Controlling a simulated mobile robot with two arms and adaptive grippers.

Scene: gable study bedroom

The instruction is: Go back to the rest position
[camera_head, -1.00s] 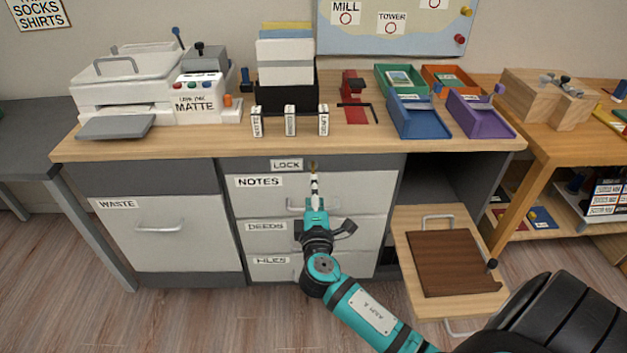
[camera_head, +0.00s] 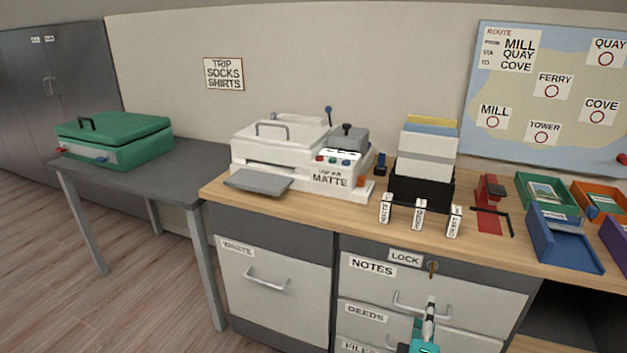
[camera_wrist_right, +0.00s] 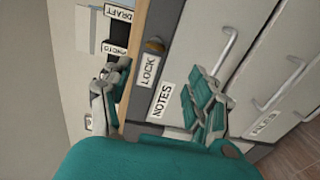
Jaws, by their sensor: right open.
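My right gripper (camera_head: 430,303) shows at the bottom of the head view, in front of the NOTES drawer (camera_head: 470,286). Its tip overlaps the drawer handle in the picture, below the brass lock piece (camera_head: 433,268). In the right wrist view my right gripper (camera_wrist_right: 156,80) has its two fingers spread apart with nothing between them. The NOTES drawer front (camera_wrist_right: 190,62) and the lock piece (camera_wrist_right: 154,45) lie beyond the fingers there. The NOTES drawer looks shut. My left gripper is in neither view.
A wooden worktop (camera_head: 335,213) holds a white printer (camera_head: 275,150), a black paper holder (camera_head: 420,188), small label blocks (camera_head: 419,214), a red stand (camera_head: 489,205) and a blue tray (camera_head: 562,240). A green case (camera_head: 115,138) lies on the grey table (camera_head: 190,175). Floor shows at lower left.

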